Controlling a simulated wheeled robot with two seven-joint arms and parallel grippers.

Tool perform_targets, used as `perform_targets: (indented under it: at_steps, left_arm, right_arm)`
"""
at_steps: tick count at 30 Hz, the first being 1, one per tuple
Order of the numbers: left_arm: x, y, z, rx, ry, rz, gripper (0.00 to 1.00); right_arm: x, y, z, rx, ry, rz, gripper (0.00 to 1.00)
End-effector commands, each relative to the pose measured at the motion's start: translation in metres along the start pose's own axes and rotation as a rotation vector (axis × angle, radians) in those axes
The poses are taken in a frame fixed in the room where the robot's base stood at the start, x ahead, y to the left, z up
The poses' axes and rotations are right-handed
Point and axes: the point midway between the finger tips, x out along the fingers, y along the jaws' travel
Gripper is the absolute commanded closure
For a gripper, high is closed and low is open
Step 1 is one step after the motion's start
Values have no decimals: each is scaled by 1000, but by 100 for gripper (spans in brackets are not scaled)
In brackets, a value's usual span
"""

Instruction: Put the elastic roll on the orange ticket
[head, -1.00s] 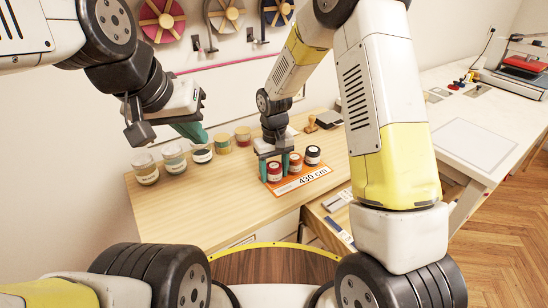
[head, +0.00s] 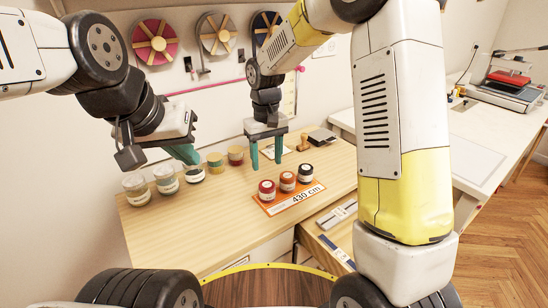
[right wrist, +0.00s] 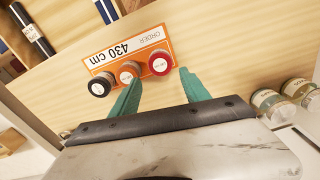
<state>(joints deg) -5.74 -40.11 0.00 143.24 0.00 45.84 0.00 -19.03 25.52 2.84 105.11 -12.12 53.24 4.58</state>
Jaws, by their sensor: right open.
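The orange ticket (head: 276,207), marked "430 cm", lies on the wooden table. A red elastic roll (head: 267,190), an orange-brown roll (head: 287,181) and a black roll (head: 305,174) stand upright on it in a row. In the right wrist view the red roll (right wrist: 160,62) sits at the ticket's end (right wrist: 154,36). My right gripper (head: 266,163) is open and empty, raised above the table behind the red roll and apart from it. My left gripper (head: 160,156) hangs over the table's left side; its jaw opening is not clear.
A wooden stamp (head: 304,142) stands at the back right.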

Motion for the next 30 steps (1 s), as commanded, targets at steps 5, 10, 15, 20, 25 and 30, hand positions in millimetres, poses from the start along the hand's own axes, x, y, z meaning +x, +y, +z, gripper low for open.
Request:
perform_targets:
  at_steps: [5,10,15,20,25,30]
  left_arm:
    - [0,0,0,0,0,0,100]
    - [0,0,0,0,0,0,100]
    - [0,0,0,0,0,0,100]
    - [0,0,0,0,0,0,100]
    - [0,0,0,0,0,0,100]
    - [0,0,0,0,0,0,100]
  right_arm:
    - [-36,14,21,41,59,-8,46]
    - [-88,33,68,114,169,-24,46]
    - [-125,45,123,191,283,-39,46]
    - [-147,48,175,260,393,-49,46]
    - [-156,46,221,321,497,-56,46]
    - [-155,42,245,355,558,-60,46]
